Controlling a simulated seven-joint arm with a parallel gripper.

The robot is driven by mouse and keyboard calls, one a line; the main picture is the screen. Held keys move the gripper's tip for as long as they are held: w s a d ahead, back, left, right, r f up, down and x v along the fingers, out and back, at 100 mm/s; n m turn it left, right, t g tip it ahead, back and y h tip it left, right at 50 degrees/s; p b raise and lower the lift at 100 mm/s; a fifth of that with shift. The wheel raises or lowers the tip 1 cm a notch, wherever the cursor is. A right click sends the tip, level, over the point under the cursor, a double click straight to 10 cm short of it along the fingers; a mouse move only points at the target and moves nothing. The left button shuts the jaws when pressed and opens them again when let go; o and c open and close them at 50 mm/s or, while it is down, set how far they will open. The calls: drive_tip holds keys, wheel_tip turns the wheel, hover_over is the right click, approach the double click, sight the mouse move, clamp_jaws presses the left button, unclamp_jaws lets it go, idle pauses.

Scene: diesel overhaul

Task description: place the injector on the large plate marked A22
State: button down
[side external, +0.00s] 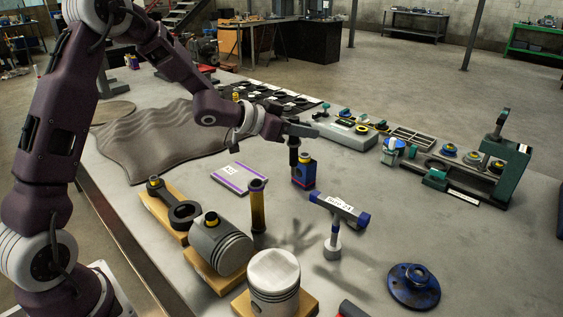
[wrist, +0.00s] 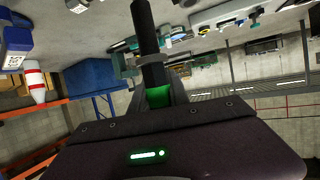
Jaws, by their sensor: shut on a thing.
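My gripper (side external: 297,131) is shut on a dark slim rod-shaped part, which I take to be the injector (side external: 294,152). It hangs upright below the fingers in the side view. In the wrist view the injector (wrist: 150,45) is a black rod with a grey collar and a green part near the fingers. A flat white plate with purple edges (side external: 232,180) lies on the table left of my gripper. Its label is too small to read surely, but may be A22. The plate's top is bare, and the injector is apart from it.
A yellow-brown cylinder (side external: 257,207) stands in front of the plate. Pistons (side external: 274,278) on wooden blocks fill the front. A wrinkled grey cloth (side external: 155,138) lies behind left.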

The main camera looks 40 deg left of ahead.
drive_tip(key=s+a+r+n+y, duration=0.1)
drive_tip(key=s+a+n+y, duration=0.15)
drive_tip(key=a, duration=1.75)
wheel_tip(320, 180, down, 10)
drive_tip(key=shift+w+a+r+t, duration=0.2)
drive_tip(key=shift+w+a+t, duration=0.1)
drive_tip(key=shift+a, duration=0.1)
drive_tip(key=shift+y, duration=0.25)
drive_tip(key=shift+f, duration=0.2)
drive_tip(key=c, duration=1.3)
unclamp_jaws()
drive_tip(key=shift+o, duration=0.2)
drive_tip(key=shift+r, duration=0.1)
